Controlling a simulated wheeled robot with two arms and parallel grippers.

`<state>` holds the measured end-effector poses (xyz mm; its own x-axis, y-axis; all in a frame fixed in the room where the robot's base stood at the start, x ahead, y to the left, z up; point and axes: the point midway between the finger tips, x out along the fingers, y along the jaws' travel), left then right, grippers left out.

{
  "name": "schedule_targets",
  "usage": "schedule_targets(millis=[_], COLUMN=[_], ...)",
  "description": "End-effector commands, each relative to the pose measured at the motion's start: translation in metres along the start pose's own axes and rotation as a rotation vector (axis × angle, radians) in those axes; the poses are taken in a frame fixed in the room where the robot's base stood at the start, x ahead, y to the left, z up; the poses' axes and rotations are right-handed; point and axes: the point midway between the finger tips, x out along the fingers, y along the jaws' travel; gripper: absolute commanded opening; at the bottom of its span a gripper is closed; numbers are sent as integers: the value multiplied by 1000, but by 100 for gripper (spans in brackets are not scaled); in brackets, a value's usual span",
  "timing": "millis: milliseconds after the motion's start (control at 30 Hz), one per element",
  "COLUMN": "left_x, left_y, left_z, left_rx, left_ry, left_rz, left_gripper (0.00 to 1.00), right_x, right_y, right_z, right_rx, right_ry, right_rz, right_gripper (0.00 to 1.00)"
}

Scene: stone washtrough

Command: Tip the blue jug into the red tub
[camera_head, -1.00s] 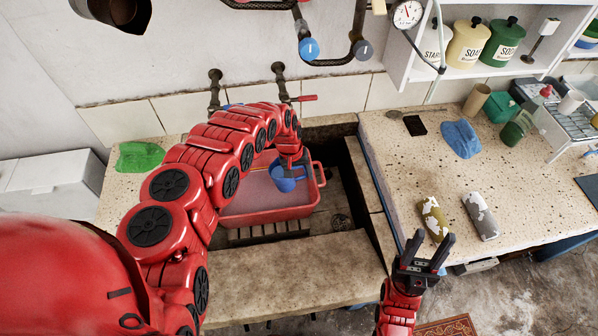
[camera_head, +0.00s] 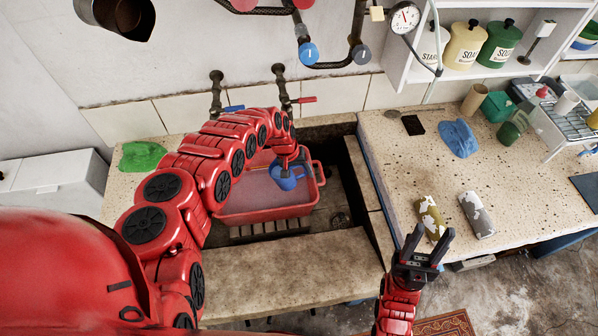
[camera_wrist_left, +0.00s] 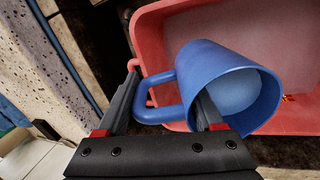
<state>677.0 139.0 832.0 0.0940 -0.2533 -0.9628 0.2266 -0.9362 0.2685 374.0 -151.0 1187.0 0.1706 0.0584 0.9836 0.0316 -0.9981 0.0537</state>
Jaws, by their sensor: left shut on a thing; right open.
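The blue jug (camera_head: 286,181) is held by its handle in my left gripper (camera_head: 290,162), over the right part of the red tub (camera_head: 265,217). The left wrist view shows the jug (camera_wrist_left: 222,70) with its open mouth toward the lower right and a pale blue round area inside; I cannot tell whether that is liquid. The gripper fingers (camera_wrist_left: 165,110) are at the handle. The tub (camera_wrist_left: 150,30) sits in the stone trough, with a greyish-pink surface inside. My arm hides the tub's left part. My right gripper (camera_head: 428,245) is open and empty at the counter's front edge.
Two taps (camera_head: 281,88) stand behind the trough. A green cloth (camera_head: 142,155) lies left, a blue cloth (camera_head: 459,138) on the right counter. Two patterned cylinder-like objects (camera_head: 477,215) lie near my right gripper. The trough's front ledge (camera_head: 290,275) is clear.

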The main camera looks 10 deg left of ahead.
Motion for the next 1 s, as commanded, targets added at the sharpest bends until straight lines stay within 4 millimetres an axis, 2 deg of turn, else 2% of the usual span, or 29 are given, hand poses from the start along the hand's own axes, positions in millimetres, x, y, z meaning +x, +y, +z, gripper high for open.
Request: schedule_targets(millis=[267,633,1000], left_x=[-3,-9,-12], left_y=[0,0,1], left_z=[-1,-1,-2], left_rx=[-2,0,3], left_ry=[3,14,24], left_rz=[19,102,206], left_gripper=[0,0,0], right_x=[6,23,28], right_y=[0,1,1], right_z=[-1,-4,-5], right_rx=[0,0,0], right_ry=[0,0,0], right_rz=[0,0,0], right_gripper=[46,46,46])
